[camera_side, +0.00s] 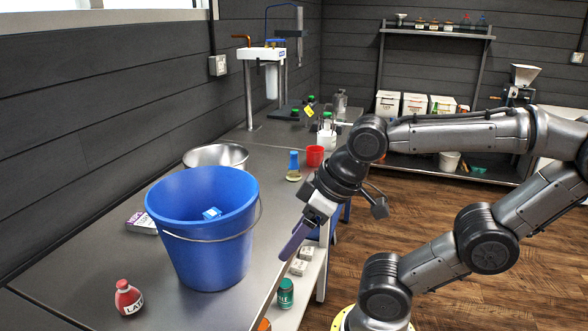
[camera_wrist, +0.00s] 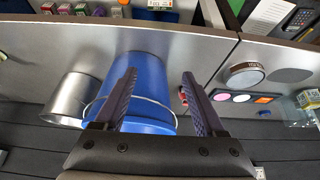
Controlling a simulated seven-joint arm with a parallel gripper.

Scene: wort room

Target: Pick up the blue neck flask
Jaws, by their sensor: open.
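The blue neck flask (camera_side: 294,166) stands upright on the grey counter, with a blue neck and a pale yellowish base. It is beyond the big blue bucket and left of a red cup (camera_side: 315,156). My gripper (camera_side: 288,254) is at the counter's front edge, right of the bucket and nearer the camera than the flask, apart from it. In the wrist view my gripper (camera_wrist: 160,74) has its two fingers spread with nothing held between them. I cannot make out the flask in the wrist view.
The blue bucket (camera_side: 208,248) fills the middle counter and also shows behind my fingers in the wrist view (camera_wrist: 155,75). A steel bowl (camera_side: 216,155) stands behind it. A red bottle (camera_side: 128,299) stands at the front left. Bottles with green caps (camera_side: 327,132) stand farther back.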

